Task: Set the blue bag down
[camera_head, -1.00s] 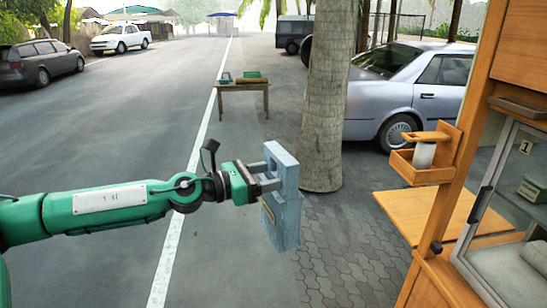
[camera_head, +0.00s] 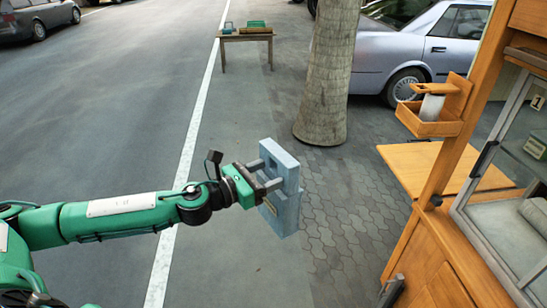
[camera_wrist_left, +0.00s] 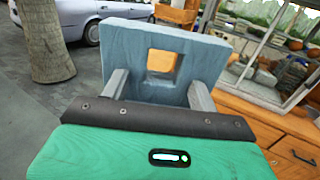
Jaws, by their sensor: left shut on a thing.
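The blue bag (camera_head: 283,212) is a blocky blue-grey piece with a square hole near its top. My left gripper (camera_head: 270,185) is shut on its upper part and holds it upright, slightly tilted, over the pavement. In the left wrist view the bag (camera_wrist_left: 200,50) stands between the two fingers (camera_wrist_left: 158,92), with its square hole in sight. The bag's lower part is out of the wrist view. My right gripper is not in view.
A wooden cabinet (camera_head: 435,235) with a fold-out shelf (camera_head: 405,165) and glass case stands at right. A small table (camera_head: 232,38) with items is farther back. A tree trunk (camera_head: 325,75) and silver car (camera_head: 420,50) stand behind. Open road lies left.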

